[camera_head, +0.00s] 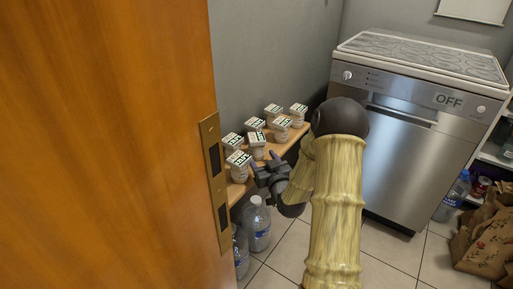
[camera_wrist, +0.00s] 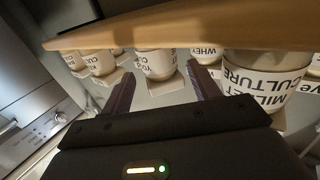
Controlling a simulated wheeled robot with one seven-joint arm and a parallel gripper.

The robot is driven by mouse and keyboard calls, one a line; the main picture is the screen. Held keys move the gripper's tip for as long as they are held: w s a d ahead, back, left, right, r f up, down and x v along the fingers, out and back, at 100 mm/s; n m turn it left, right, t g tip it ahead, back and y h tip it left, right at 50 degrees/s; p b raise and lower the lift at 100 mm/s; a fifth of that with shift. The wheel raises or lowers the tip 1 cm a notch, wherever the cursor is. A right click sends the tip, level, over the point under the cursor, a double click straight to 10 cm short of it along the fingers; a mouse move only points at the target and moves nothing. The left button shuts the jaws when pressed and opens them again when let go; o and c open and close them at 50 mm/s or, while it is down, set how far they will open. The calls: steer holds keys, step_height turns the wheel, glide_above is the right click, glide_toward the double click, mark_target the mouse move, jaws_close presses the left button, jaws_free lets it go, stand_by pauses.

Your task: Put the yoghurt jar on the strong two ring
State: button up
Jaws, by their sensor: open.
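Several white yoghurt jars with printed square lids stand on a narrow wooden shelf (camera_head: 237,190) against the wall. One jar (camera_head: 257,151) stands just beyond my gripper (camera_head: 265,165), which is open at the shelf's front edge. In the wrist view, tilted upside down, a jar (camera_wrist: 155,65) shows between the open fingers of my gripper (camera_wrist: 163,82), which hold nothing. A pale top with ring-like outlines (camera_head: 425,55) lies on the steel appliance; I cannot read which ring is which.
The steel appliance (camera_head: 415,150) bears an "OFF" label. A wooden door (camera_head: 100,140) fills the left. Water bottles (camera_head: 257,225) stand below the shelf. Paper bags (camera_head: 485,240) stand at the right. The tiled floor between is clear.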

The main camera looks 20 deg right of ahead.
mark_target(259, 152)
steer(key=shift+w, duration=0.1)
steer(key=w+b, duration=0.1)
steer(key=w, duration=0.1)
steer(key=w+b, duration=0.1)
steer(key=w, duration=0.1)
steer(key=shift+w+d+f, duration=0.1)
steer(key=shift+w+f, duration=0.1)
steer(key=shift+w+r, duration=0.1)
steer(key=shift+w, duration=0.2)
steer(key=c, duration=0.9)
steer(key=shift+c, duration=0.8)
steer(key=shift+r, duration=0.2)
